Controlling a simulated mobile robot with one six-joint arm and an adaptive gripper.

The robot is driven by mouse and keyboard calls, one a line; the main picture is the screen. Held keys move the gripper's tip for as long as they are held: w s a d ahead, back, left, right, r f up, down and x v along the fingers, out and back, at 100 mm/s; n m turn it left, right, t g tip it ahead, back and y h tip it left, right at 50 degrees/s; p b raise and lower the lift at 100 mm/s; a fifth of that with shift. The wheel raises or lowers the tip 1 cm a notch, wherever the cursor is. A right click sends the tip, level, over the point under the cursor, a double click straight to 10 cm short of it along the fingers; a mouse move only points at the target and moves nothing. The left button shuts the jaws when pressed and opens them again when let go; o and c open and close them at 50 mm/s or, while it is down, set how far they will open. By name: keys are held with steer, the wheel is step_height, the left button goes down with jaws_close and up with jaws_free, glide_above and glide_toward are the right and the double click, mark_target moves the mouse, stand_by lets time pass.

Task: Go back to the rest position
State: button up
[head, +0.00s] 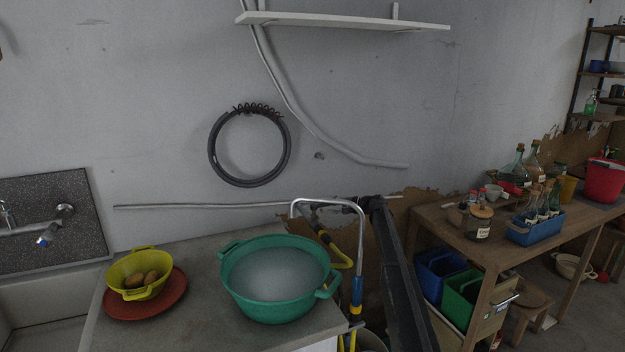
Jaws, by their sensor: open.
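My dark arm rises from the bottom of the head view, right of the worktop. It bends left near the wall at the middle of the picture. My gripper (312,212) is at its end, small and dark, partly behind a bent chrome tube. It is open, and I see nothing held in it. The fingers are hard to make out. It is beyond and above the right back part of a green basin (247,292), apart from it.
The basin of cloudy liquid stands on a grey worktop (195,335). A yellow colander (125,272) sits on a red plate (170,300). The chrome tube (328,201) stands close by my arm. At right, a wooden table (437,224) carries bottles, a blue crate (520,234) and a red bucket (603,183).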

steer(key=s+d+r+m+t+h+p, duration=0.1)
steer(key=s+d+r+m+h+p, duration=0.1)
steer(key=s+d+h+p, duration=0.5)
steer(key=s+d+r+m+t+h+p, duration=0.15)
steer(key=s+d+p, duration=0.35)
steer(key=s+d, duration=0.6)
steer(key=s+a+f+n+g+h+b, duration=0.2)
steer(key=s+f, duration=0.4)
steer(key=s, duration=0.8)
steer(key=s+a+f+n+g+h+b, duration=0.2)
steer(key=s+a+f+n+g+b, duration=0.2)
steer(key=s, duration=1.1)
steer(key=s+a+f+n+g+h+b, duration=0.2)
steer(key=s+f+b, duration=0.6)
steer(key=s, duration=0.6)
steer(key=shift+s+a+f+n+g, duration=0.15)
steer(key=shift+a+f+n+g, duration=0.3)
steer(key=shift+a+f+n, duration=0.5)
steer(key=shift+a, duration=0.1)
